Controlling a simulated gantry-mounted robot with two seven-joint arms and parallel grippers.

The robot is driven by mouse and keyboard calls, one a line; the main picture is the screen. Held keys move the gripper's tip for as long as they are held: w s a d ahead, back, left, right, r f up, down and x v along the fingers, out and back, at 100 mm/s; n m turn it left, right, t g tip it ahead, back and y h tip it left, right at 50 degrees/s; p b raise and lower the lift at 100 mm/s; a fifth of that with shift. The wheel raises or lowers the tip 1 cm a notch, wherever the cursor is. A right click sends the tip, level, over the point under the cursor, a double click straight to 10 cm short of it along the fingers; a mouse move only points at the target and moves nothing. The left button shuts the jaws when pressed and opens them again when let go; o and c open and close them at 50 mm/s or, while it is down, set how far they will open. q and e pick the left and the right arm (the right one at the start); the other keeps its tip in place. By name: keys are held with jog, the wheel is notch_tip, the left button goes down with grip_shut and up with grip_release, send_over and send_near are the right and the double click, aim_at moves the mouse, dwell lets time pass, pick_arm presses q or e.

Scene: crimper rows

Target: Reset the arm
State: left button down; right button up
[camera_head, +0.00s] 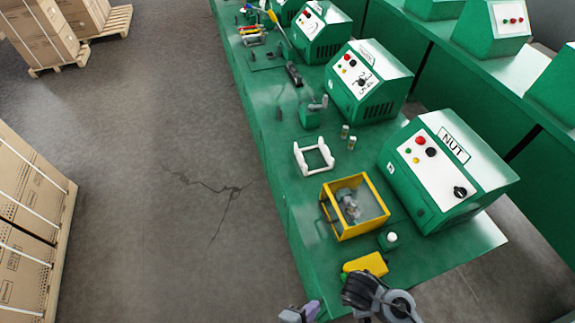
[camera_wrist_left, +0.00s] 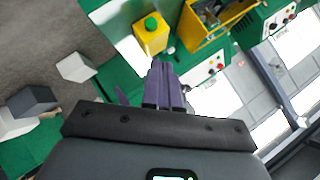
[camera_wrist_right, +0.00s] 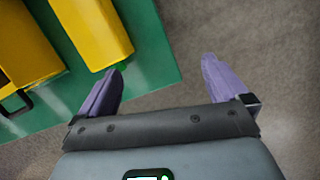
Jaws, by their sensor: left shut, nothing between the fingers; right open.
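My right gripper (camera_wrist_right: 161,66) is open and empty in the right wrist view. Its left finger is beside the green table edge and a yellow object; its right finger is over the floor.
More machines stand behind. Strapped boxes (camera_head: 30,225) on pallets stand left; the floor between is clear.

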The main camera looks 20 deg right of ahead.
pick_arm(q)
jog(key=w+a+r+n+t+y, duration=0.15)
jog(key=a+n+y, duration=0.25)
jog(key=a+n, duration=0.55)
jog(key=w+a+r+n+t+y, duration=0.1)
jog(key=w+a+r+n+y, duration=0.2)
jog(key=a, duration=1.2)
jog(key=s+a+r+n+g+y, duration=0.3)
jog(key=s+a+n, duration=0.1)
jog(key=a+n, duration=0.6)
notch_tip(320, 180, up, 15)
jog(key=p, duration=1.5)
jog(key=shift+r, duration=0.15)
pick_arm(e)
jog(key=w+a+r+m+t+y, duration=0.1)
jog(key=r+m, duration=0.5)
jog(key=r, duration=0.6)
jog(key=w+a+r+m+t+y, duration=0.2)
jog(key=r+m, duration=0.4)
jog(key=r, duration=0.7)
jog(key=shift+w+a+t, duration=0.35)
jog(key=shift+a+t, duration=0.35)
jog(key=shift+a, duration=0.15)
